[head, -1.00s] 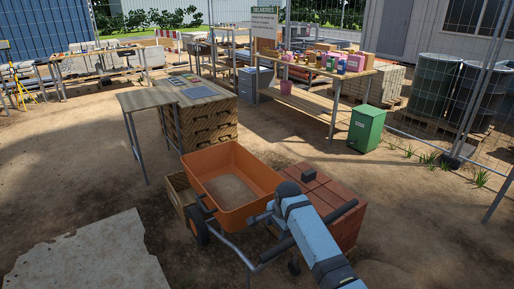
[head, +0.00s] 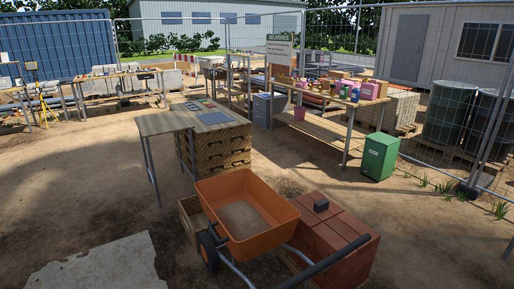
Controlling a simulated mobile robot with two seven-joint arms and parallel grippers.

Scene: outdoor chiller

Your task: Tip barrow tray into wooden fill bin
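The orange barrow tray (head: 268,240) stands in the lower middle of the head view, with some brown material (head: 242,219) on its floor. It appears roughly level. One black wheel (head: 208,252) shows at its left, and a dark handle (head: 334,258) runs toward the lower right. The wooden fill bin (head: 189,221) is an open wooden box on the ground just left of and behind the tray, partly hidden by it. Neither of my grippers shows now, so I cannot see whether one touches the barrow.
A red block stack (head: 345,238) with a small dark block (head: 321,205) on top stands right of the barrow. A wooden bench (head: 166,123) and stacked pallets (head: 222,146) stand behind. A green box (head: 380,157) is at right. A pale slab (head: 98,268) lies front left, with bare ground around it.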

